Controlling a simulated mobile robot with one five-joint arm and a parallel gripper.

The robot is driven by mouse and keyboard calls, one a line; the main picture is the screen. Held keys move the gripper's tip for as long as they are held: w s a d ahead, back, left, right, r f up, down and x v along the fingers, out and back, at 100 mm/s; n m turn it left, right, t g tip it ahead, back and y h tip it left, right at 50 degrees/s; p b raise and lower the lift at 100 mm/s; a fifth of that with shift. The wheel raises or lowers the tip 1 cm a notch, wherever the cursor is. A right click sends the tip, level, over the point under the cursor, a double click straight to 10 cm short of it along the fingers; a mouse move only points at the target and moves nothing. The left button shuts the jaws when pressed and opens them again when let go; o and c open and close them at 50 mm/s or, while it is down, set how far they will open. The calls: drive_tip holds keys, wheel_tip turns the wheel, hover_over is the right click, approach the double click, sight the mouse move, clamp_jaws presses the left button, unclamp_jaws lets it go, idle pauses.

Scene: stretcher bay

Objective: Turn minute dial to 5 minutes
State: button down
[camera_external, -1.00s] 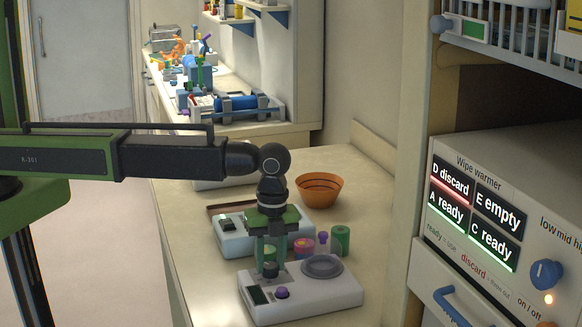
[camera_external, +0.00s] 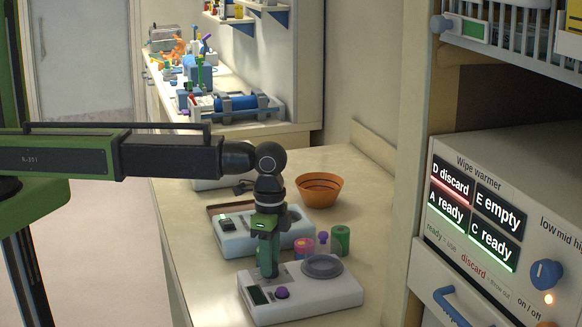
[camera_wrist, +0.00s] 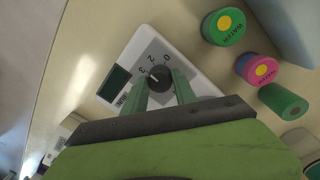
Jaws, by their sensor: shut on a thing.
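The white device (camera_external: 330,290) stands on the counter with a dark display (camera_external: 257,295), a purple button (camera_external: 282,292) and a grey round plate (camera_external: 322,266). Its dark minute dial (camera_wrist: 159,76) shows in the wrist view between my green fingers, with printed numbers such as 0, 2 and 3 around it. The dial's small white mark points left, roughly toward the 3; the exact setting is hard to read. My gripper (camera_external: 268,270) points straight down and is shut on the dial. In the external view the fingers hide most of the dial.
A second pale device (camera_external: 232,240) stands just behind. An orange bowl (camera_external: 318,189) is farther back. The wipe warmer (camera_external: 500,220) is at the right.

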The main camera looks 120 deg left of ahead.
drive_tip(key=n, duration=0.7)
drive_tip(key=shift+d, duration=0.1)
drive_tip(key=n, duration=0.6)
drive_tip(key=shift+s+n, duration=0.1)
drive_tip(key=shift+n, duration=0.3)
drive_tip(key=c, duration=1)
unclamp_jaws()
wheel_tip(320, 180, up, 17)
drive_tip(key=p, duration=1.7)
drive_tip(key=shift+s+r, duration=0.2)
drive_tip(key=shift+s, duration=0.1)
